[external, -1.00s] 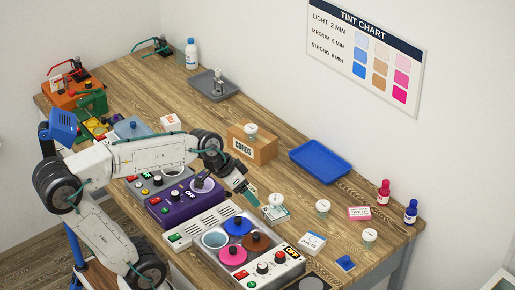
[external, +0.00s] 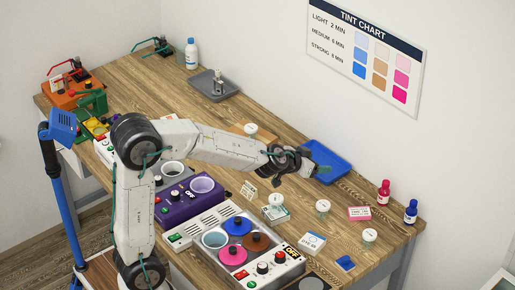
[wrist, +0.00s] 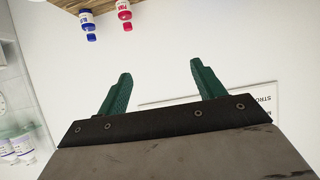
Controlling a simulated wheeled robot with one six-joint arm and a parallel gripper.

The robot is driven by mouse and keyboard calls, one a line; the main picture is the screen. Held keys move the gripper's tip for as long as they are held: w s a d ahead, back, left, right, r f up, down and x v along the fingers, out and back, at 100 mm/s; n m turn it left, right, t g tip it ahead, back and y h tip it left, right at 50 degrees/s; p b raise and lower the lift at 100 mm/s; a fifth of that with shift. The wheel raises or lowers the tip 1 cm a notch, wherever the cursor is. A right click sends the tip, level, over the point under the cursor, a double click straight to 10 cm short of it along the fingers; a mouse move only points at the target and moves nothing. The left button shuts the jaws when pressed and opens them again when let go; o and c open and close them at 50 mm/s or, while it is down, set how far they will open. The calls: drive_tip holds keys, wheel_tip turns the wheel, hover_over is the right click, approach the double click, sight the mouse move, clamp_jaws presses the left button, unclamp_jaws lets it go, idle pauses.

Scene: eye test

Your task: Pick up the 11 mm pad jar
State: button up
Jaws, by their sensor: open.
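Several small white-lidded jars stand on the wooden table in the external view: one (external: 250,130) at the cardboard box, one (external: 276,200) on a small pale green-and-white box, one (external: 323,206) on bare wood, and one (external: 369,236) nearer the right edge. Their lettering is too small to read, so I cannot tell which is the 11 mm pad jar. My gripper (external: 322,170) is raised in front of the blue tray and points right, toward the wall. In the wrist view its green fingers (wrist: 160,82) are spread apart with nothing between them. No jar is identifiable there.
The blue tray (external: 335,150) is partly behind my gripper. A red bottle (external: 384,192), a blue bottle (external: 410,212) and a pink box (external: 359,214) stand at the right. A white warmer (external: 285,284) and a purple warmer (external: 172,212) fill the front. The cardboard box (external: 240,131) is mostly hidden.

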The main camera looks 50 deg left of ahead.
sight(322, 207)
wheel_tip(322, 207, down, 18)
drive_tip(key=shift+w+f, duration=0.1)
drive_tip(key=shift+f, duration=0.05)
drive_tip(key=x, duration=0.7)
drive_tip(key=shift+w+d+f, duration=0.15)
drive_tip(key=shift+d+f, duration=0.15)
drive_tip(key=shift+f, duration=0.1)
drive_tip(key=shift+c, duration=0.3)
drive_tip(key=c, duration=1)
